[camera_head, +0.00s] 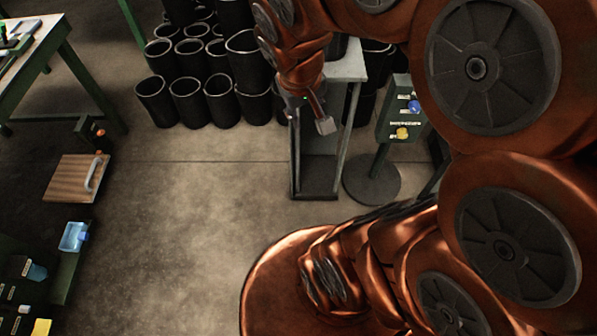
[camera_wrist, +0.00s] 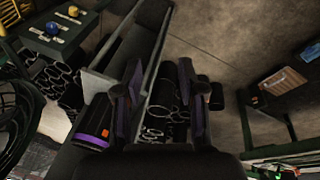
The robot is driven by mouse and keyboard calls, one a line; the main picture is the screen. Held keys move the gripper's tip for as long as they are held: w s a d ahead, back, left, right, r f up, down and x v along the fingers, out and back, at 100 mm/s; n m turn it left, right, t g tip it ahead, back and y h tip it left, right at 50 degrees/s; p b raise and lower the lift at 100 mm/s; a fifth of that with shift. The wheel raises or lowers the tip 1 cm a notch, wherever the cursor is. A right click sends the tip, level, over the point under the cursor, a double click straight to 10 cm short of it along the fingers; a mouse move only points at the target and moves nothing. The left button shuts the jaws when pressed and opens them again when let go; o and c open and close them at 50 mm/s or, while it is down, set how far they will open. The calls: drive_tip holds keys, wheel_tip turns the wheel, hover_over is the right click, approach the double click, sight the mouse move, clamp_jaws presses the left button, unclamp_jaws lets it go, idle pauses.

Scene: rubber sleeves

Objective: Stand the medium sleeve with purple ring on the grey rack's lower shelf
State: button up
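A black sleeve (camera_wrist: 97,118) with a purple ring near its lower end in the picture and a small orange label shows in the wrist view. It is just left of my gripper's left finger, outside the gap between the fingers. My gripper (camera_wrist: 160,78) has its two dark fingers apart, with no sleeve held between them. The grey rack (camera_wrist: 148,72) runs behind the fingers, and the sleeve appears to be at the rack; I cannot tell which shelf bears it. In the head view the rack (camera_head: 341,122) stands beyond my arm, with my gripper (camera_head: 317,112) at its front; the purple ring is hidden there.
Black sleeves (camera_head: 203,96) are stacked on the floor left of the rack. A green post stand (camera_head: 390,128) with blue and yellow knobs stands close on its right. A green bench (camera_head: 62,45) and a wooden board (camera_head: 72,181) are at the left. The middle floor is clear.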

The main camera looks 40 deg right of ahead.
drive_tip(key=s+a+f+n+g+y, duration=0.1)
drive_tip(key=s+a+n+g+y, duration=0.1)
drive_tip(key=s+a, duration=0.9)
drive_tip(key=shift+s+f+g+y, duration=0.15)
drive_tip(key=shift+s+g+y, duration=0.15)
drive_tip(key=shift+s+g, duration=0.35)
drive_tip(key=shift+d, duration=0.1)
